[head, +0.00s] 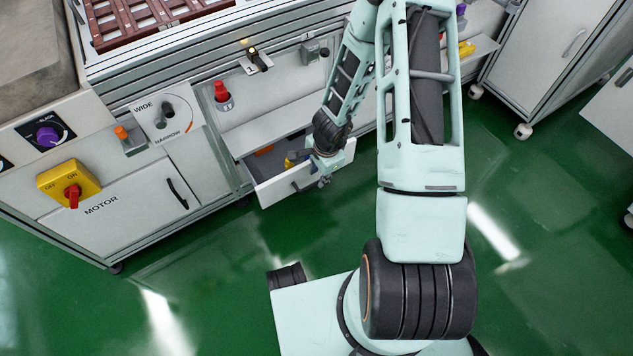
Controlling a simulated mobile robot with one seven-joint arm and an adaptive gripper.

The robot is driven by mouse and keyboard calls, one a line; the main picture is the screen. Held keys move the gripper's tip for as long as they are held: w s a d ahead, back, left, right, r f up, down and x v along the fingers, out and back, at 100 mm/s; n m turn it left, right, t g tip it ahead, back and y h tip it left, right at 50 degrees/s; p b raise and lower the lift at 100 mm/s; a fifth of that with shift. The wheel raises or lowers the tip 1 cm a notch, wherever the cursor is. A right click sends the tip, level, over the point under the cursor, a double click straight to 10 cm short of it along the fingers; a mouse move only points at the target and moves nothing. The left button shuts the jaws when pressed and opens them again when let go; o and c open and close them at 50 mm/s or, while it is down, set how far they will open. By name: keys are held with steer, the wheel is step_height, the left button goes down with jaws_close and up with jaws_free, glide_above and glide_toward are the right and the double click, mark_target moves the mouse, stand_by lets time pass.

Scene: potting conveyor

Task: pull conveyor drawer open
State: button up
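The conveyor drawer (273,190) is a white-fronted drawer under the conveyor, and it stands partly open. Its grey inside shows, with something orange and something yellow in it. My gripper (323,181) is at the top edge and outer face of the drawer front, near its middle. A small dark handle part (296,187) shows just left of the gripper. My wrist covers part of the drawer front and inside. The fingers are too small to tell whether they are open or shut, or whether they touch the handle.
Above the drawer are a shelf (275,123), a red button (221,91) and a lever switch (255,59). The motor cabinet (128,212) with a yellow-and-red switch (69,184) stands at left. A white cabinet (541,50) on casters is at right. Green floor in front is clear.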

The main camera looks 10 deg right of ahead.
mark_target(316, 183)
steer(key=f, duration=0.2)
steer(key=f+b, duration=0.1)
steer(key=f, duration=0.1)
steer(key=shift+w+a, duration=0.1)
steer(key=shift+w, duration=0.25)
steer(key=shift+c, duration=0.6)
jaws_close()
